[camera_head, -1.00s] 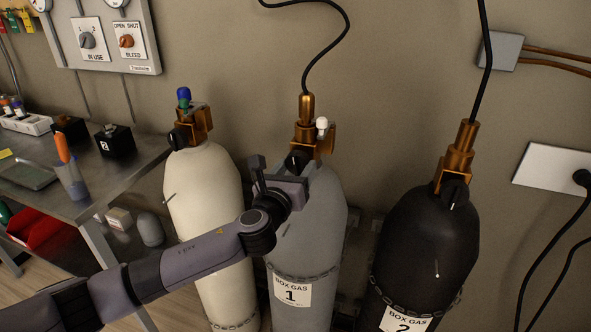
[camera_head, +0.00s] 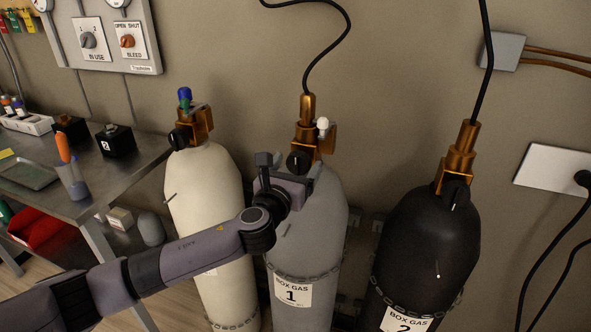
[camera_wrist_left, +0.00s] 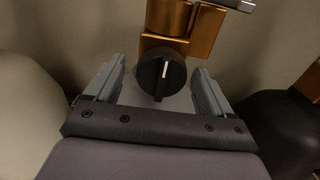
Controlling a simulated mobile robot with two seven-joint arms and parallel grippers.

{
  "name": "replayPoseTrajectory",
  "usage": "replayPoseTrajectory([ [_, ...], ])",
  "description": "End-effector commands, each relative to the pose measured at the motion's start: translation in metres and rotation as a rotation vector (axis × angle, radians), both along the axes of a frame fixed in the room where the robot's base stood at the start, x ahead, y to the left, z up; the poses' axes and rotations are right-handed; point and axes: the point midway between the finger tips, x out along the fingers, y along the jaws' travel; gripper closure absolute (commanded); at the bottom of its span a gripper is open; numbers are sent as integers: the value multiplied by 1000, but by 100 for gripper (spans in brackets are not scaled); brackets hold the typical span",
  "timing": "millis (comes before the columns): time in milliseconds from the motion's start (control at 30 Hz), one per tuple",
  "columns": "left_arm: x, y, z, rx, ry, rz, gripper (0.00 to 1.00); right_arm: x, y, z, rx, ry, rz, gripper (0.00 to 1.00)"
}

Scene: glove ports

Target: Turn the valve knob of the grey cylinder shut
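The grey cylinder (camera_head: 318,225) stands in the middle, labelled "BOX GAS 1". Its brass valve (camera_head: 306,140) is on top, with a black round valve knob (camera_head: 298,161) facing me. In the left wrist view the knob (camera_wrist_left: 161,74) carries a white pointer mark that stands nearly upright. My left gripper (camera_head: 287,166) is in front of the knob. In the left wrist view its two fingers (camera_wrist_left: 160,88) are spread on either side of the knob, with a gap on each side. It is open and holds nothing. My right gripper is not in view.
A cream cylinder (camera_head: 207,190) stands close on the left and a black cylinder (camera_head: 425,245) on the right. Chains (camera_head: 300,277) run around the cylinders. A metal bench (camera_head: 90,205) is at far left. A black hose (camera_head: 325,45) rises from the grey cylinder's valve.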

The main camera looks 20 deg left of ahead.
Motion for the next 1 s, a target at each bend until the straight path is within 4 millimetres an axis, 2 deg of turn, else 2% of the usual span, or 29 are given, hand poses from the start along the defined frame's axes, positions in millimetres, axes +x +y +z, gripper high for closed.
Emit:
replayPoseTrajectory([
  [367, -6, -1, -4, -2, 8, -4, 17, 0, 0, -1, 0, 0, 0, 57],
  [800, -57, 1, -4, -1, 6, -4, 17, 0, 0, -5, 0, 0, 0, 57],
  [1000, -70, 1, -3, -1, 5, -2, 17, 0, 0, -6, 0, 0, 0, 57],
])
